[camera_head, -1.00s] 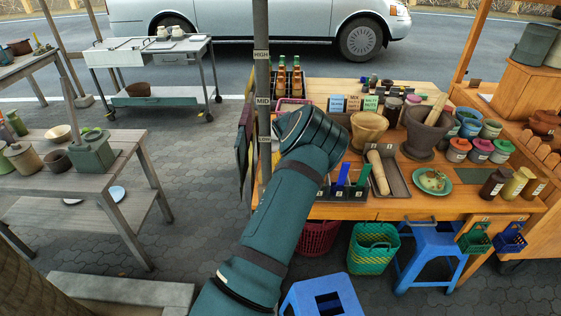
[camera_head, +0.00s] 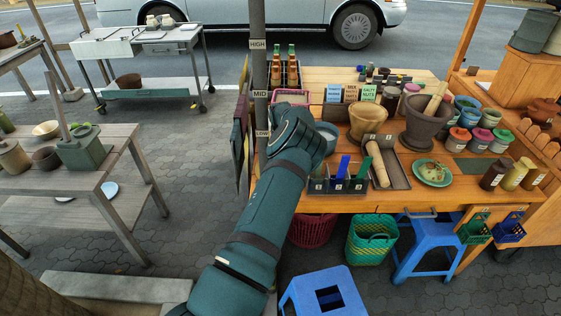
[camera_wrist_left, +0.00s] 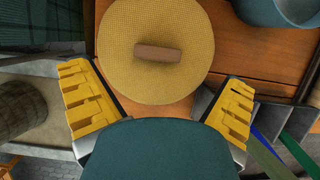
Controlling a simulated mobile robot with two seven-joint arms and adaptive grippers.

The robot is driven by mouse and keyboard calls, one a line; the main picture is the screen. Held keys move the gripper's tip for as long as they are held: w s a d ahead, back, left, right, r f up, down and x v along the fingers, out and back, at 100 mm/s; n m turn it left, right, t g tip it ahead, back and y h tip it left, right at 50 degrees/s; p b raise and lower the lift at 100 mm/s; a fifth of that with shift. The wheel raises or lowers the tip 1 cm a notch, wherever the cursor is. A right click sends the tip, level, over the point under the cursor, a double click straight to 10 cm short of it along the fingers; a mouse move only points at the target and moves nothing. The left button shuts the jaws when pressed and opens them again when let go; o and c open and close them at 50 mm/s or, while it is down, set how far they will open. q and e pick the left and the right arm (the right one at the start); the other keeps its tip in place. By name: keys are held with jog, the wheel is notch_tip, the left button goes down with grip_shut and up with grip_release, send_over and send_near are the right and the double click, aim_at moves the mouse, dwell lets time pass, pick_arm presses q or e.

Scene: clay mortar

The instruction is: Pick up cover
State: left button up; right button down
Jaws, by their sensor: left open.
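The cover (camera_wrist_left: 155,28) is a round, yellow woven disc with a brown bar handle (camera_wrist_left: 158,53), lying at the top middle of the left wrist view. My left gripper (camera_wrist_left: 158,78) is open, with its yellow-padded fingers apart on either side of the cover's near edge. Nothing is held between them. In the head view my left arm reaches over the left part of the wooden table (camera_head: 420,203), and its wrist hides the cover and fingers. My right gripper is not in view.
A blue-grey bowl (camera_wrist_left: 285,8) is right of the cover. A divided dark caddy (camera_head: 340,186) with blue and green handles stands by the arm. The tan mortar (camera_head: 367,120) and a tray with a pestle (camera_head: 377,164) are to the right. A signed pole (camera_head: 259,70) rises beside the arm.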

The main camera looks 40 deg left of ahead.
pick_arm(q)
jog(key=shift+s+x, duration=0.15)
jog(key=shift+x, duration=1.2)
jog(key=shift+s+x, duration=0.15)
jog(key=shift+x, duration=1.25)
jog(key=shift+d+f, duration=0.15)
jog(key=c, duration=1.4)
